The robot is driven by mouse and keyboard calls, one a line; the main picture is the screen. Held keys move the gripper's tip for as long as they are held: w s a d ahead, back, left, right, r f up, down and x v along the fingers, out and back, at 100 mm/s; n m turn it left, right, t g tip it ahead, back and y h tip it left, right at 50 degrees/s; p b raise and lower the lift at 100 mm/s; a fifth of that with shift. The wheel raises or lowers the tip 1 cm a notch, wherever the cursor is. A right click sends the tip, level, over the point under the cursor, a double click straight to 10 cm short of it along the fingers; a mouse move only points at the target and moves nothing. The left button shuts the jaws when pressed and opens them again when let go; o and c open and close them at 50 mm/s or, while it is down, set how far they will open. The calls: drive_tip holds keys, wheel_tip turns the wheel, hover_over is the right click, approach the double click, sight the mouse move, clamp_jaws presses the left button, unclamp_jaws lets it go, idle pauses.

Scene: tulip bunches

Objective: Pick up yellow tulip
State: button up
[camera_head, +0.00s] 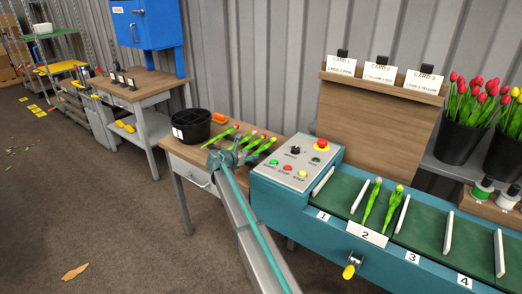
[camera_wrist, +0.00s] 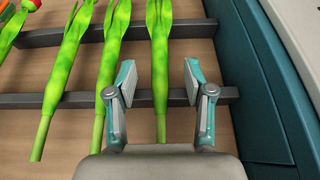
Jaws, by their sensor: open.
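Several green-stemmed tulips (camera_head: 262,145) lie on the wooden table, with small reddish heads; which is yellow is hard to tell. My gripper (camera_head: 233,155) is open just over their stems. In the wrist view my gripper (camera_wrist: 158,84) has one tulip stem (camera_wrist: 161,62) running between its spread fingers, not clasped. Another stem (camera_wrist: 104,75) passes beside the left finger, and more lie further left. Most heads are out of the wrist view; one orange-red head (camera_wrist: 6,17) shows at the far left. Two tulips, one pale-headed (camera_head: 373,197) and one yellowish (camera_head: 393,205), lie in compartment 2.
Dark rails (camera_wrist: 60,101) cross under the stems. A black bucket (camera_head: 191,126) stands left of the tulips. The teal conveyor (camera_head: 300,205) with white dividers and a button panel (camera_head: 292,168) rises close to the right. Three cards stand on the wooden board (camera_head: 375,110) behind.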

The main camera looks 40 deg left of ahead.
drive_tip(key=shift+x, duration=0.8)
clamp_jaws()
drive_tip(key=shift+r, duration=0.15)
